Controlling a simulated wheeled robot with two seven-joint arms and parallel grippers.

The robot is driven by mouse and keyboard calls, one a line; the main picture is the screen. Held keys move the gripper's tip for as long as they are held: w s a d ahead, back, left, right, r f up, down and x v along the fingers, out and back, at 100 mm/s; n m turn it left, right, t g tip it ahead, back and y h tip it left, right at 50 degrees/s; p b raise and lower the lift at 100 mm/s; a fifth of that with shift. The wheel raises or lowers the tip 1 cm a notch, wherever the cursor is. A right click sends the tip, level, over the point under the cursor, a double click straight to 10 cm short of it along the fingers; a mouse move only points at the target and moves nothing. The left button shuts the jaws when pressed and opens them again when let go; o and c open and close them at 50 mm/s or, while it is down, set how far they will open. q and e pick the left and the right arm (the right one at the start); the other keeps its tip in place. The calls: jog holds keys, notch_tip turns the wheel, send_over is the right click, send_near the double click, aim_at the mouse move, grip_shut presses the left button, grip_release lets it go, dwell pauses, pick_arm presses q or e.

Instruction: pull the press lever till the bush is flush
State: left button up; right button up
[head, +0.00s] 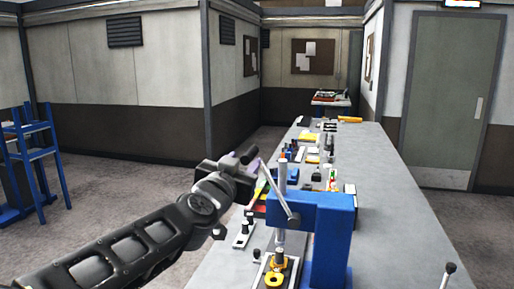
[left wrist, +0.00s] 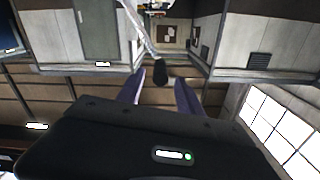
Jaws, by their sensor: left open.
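The blue press (head: 328,215) stands on the near part of the grey bench. Its thin grey lever (head: 278,194) slants up and left from the press head to a black knob (head: 249,156). My left gripper (head: 244,158) is at the lever's upper end. In the left wrist view, the knob (left wrist: 160,72) sits between the open purple fingers (left wrist: 159,88), with a gap seen on each side. The grey ram (head: 281,240) points down at yellow parts (head: 273,278) on a base at the picture's bottom. I cannot make out the bush or how deep it sits. My right gripper is out of view.
The long grey bench (head: 385,215) runs away from me, with several small tools and parts along its left side. A small black-knobbed piece (head: 449,268) stands at the near right. The bench right of the press is mostly clear. A blue rack (head: 35,150) stands far left.

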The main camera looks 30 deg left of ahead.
aim_at(252, 152)
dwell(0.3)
pick_arm(q)
jog(key=shift+x, duration=3.9)
jog(key=c, duration=0.9)
grip_shut()
jog(key=shift+f, duration=0.15)
